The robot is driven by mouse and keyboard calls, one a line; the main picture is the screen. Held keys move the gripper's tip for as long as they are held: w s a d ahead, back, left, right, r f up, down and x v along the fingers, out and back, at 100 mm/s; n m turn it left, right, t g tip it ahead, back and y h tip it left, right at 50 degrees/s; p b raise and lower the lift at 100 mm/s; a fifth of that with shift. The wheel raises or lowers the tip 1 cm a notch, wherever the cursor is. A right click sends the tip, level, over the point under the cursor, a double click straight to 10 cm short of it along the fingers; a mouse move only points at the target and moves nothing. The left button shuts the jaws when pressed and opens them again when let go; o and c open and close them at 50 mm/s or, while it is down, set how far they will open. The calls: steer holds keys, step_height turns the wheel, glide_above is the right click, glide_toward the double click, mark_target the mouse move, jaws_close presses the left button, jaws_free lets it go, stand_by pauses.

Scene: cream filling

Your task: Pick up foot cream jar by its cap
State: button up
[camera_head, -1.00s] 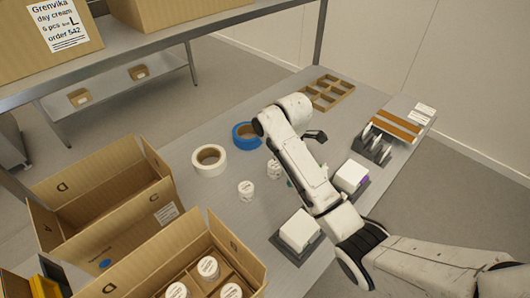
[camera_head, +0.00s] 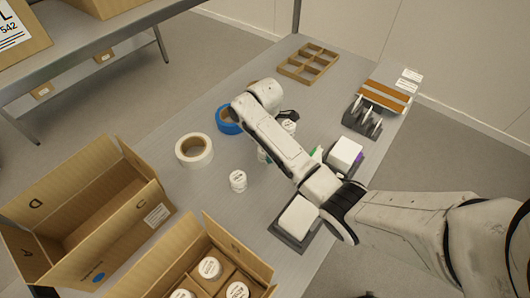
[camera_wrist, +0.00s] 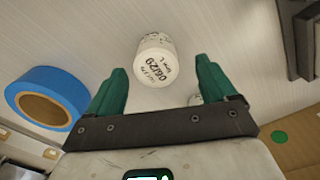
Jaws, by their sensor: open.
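In the wrist view, a white jar (camera_wrist: 156,60) shows its cap with dark print including "06/29"; its product name is not legible. My gripper (camera_wrist: 160,70) is open, and its two green fingers appear on either side of the jar, which looks beyond the fingertips and apart from them. My gripper is largely hidden there.
A white tape roll (camera_head: 194,150) and a blue tape roll (camera_head: 229,120) lie left of my arm. Open cartons (camera_head: 95,215) stand at the front left. White boxes (camera_head: 345,153), a dark rack (camera_head: 362,117) and a cardboard divider (camera_head: 308,62) lie right and behind.

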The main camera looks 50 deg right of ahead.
steer(key=shift+d+f, duration=0.15)
steer(key=shift+f, duration=0.95)
steer(key=shift+d+f, duration=0.1)
steer(key=shift+f, duration=0.95)
steer(key=shift+w, duration=0.1)
steer(key=c, duration=1.2)
steer(key=shift+r, duration=0.15)
